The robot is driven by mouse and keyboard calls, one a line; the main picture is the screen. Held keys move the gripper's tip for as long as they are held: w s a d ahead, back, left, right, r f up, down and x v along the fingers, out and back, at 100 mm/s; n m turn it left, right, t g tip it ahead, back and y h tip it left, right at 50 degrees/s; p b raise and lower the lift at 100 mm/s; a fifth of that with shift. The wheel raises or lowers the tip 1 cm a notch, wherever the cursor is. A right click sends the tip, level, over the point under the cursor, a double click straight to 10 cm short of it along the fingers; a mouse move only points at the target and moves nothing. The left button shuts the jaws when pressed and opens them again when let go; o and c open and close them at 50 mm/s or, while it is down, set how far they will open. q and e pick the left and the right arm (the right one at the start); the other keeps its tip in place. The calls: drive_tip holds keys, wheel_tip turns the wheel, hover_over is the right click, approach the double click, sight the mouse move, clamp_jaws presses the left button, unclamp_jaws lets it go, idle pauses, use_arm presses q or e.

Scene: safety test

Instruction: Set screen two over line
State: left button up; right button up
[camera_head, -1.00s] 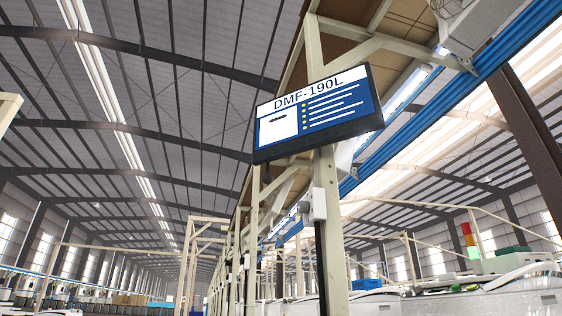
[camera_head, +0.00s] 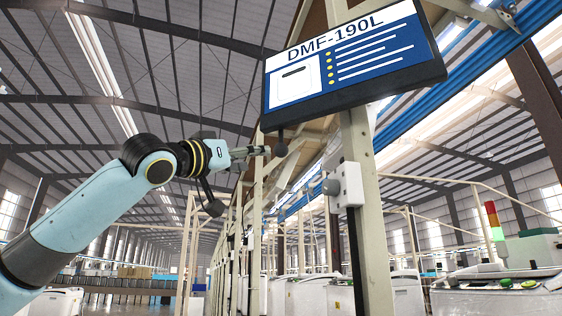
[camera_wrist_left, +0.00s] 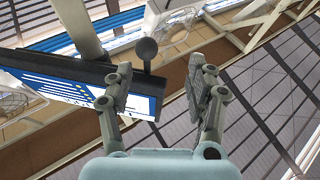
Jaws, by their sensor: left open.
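A screen (camera_head: 355,62) with a dark frame and the label "DMF-190L" hangs high on a cream post (camera_head: 360,200). Its face is tilted in the head view. A dark ball-ended handle (camera_head: 281,141) sticks out below its lower left edge. My left gripper (camera_head: 264,150) is open just left of this handle. In the left wrist view the screen (camera_wrist_left: 62,82) lies at the left, and the handle (camera_wrist_left: 147,50) shows beyond the gap between the open fingers (camera_wrist_left: 163,82). I see no contact with it. My right gripper is not in view.
A white box (camera_head: 345,186) is fixed on the post below the screen. White machines (camera_head: 500,295) stand at the lower right, with a red, orange and green signal light (camera_head: 494,220). A blue rail (camera_head: 470,85) runs overhead. Open air lies left of the post.

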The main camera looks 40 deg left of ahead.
sight(281, 142)
use_arm(q)
drive_tip(key=shift+m, duration=0.3)
drive_tip(key=w+d+r+p, duration=0.1)
drive_tip(key=w+r+p, duration=0.3)
drive_tip(key=w+p, duration=0.1)
drive_tip(key=w+d+r+p, duration=0.1)
drive_tip(key=w+r+p, duration=0.1)
drive_tip(key=p, duration=0.1)
drive_tip(key=shift+w+d, duration=0.2)
drive_tip(key=shift+d, duration=0.15)
drive_tip(key=shift+w, duration=0.3)
drive_tip(key=shift+c, duration=0.4)
clamp_jaws()
drive_tip(key=shift+f, duration=0.1)
